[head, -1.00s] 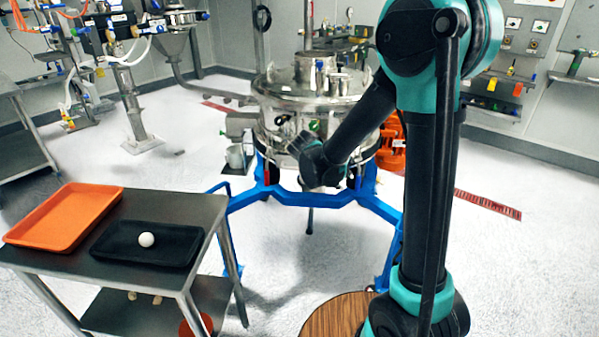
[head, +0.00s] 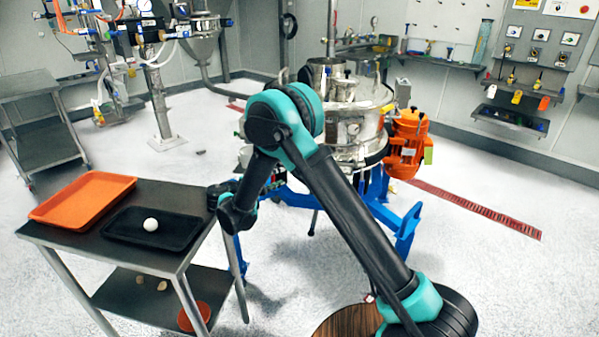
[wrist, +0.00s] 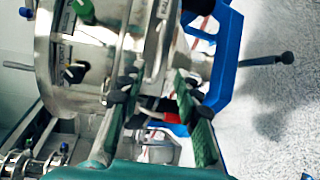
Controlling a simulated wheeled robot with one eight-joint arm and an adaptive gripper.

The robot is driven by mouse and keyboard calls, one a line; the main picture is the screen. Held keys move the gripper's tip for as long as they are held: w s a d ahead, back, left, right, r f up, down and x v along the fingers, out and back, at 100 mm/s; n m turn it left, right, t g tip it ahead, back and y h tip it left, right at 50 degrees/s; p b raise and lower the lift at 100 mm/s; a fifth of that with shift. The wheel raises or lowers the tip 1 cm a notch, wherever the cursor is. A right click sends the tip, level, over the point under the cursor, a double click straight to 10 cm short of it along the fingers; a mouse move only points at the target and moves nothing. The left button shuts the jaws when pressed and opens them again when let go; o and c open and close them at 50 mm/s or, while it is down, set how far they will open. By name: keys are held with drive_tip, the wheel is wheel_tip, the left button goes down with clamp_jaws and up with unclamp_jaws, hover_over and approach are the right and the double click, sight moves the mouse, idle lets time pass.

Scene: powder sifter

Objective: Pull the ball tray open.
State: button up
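A black tray (head: 180,230) with a white ball (head: 150,224) on it lies on the metal side table. The steel sifter (head: 350,125) stands behind my arm on blue legs; its body also shows close up in the wrist view (wrist: 75,75), with knobs and fittings on its side. I cannot tell a tray or drawer in the sifter for sure. My gripper (wrist: 155,100) is open in the wrist view, its two green-padded fingers apart in front of the sifter's side and blue frame. Nothing shows held between them. In the head view my arm hides the gripper.
An orange tray (head: 83,196) lies beside the black one on the side table (head: 150,262). An orange motor (head: 407,145) stands right of the sifter. The blue frame (wrist: 225,55) is close right of my fingers. The white floor at right is clear.

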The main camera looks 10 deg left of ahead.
drive_tip(key=x, duration=1.1)
drive_tip(key=shift+f, duration=0.1)
drive_tip(key=shift+c, duration=0.3)
clamp_jaws()
